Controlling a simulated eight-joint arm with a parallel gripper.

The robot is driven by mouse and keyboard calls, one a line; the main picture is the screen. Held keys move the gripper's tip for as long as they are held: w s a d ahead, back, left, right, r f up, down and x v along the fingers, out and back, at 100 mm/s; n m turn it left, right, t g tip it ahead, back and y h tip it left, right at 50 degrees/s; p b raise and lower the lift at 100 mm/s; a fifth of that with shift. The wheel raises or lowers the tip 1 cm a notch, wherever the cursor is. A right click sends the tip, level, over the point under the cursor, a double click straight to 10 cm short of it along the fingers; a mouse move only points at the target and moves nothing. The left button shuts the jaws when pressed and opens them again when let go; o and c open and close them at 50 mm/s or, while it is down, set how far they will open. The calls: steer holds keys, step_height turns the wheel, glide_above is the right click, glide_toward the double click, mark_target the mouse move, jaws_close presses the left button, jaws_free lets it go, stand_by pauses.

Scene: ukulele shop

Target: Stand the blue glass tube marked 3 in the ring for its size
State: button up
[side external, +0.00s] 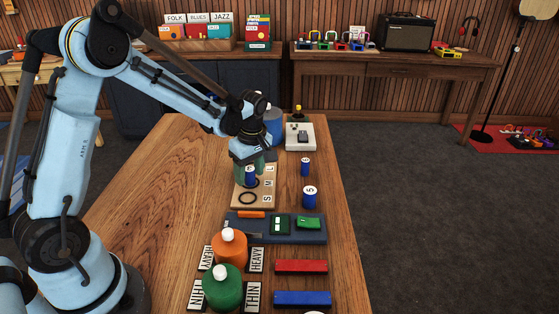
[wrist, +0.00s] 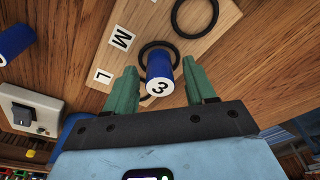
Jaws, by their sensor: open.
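The blue tube marked 3 (wrist: 160,72) stands on the wooden ring board (wrist: 140,17), its base inside or just over the black ring (wrist: 148,46) beside the M label (wrist: 122,38). The tube also shows in the side view (side external: 250,177). My gripper (wrist: 163,88) is open, with its green fingers on either side of the tube and a gap on each side. The ring by the S label (side external: 248,198) is empty.
Two other blue tubes stand right of the board, one small (side external: 305,167) and one marked 5 (side external: 310,197). A grey box (side external: 300,136) sits behind. A blue tray (side external: 262,232) and orange (side external: 229,247) and green (side external: 223,286) containers are in front. The table's left side is clear.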

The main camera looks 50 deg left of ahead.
step_height(320, 180, up, 12)
steer(key=d, duration=0.2)
steer(key=s+d+m+t+h, duration=0.1)
steer(key=s+d+m+t, duration=0.6)
steer(key=s+m, duration=0.5)
steer(key=shift+d+m+h, duration=0.4)
steer(key=shift+d+m, duration=0.2)
steer(key=shift+m, duration=2.4)
steer(key=shift+s, duration=0.1)
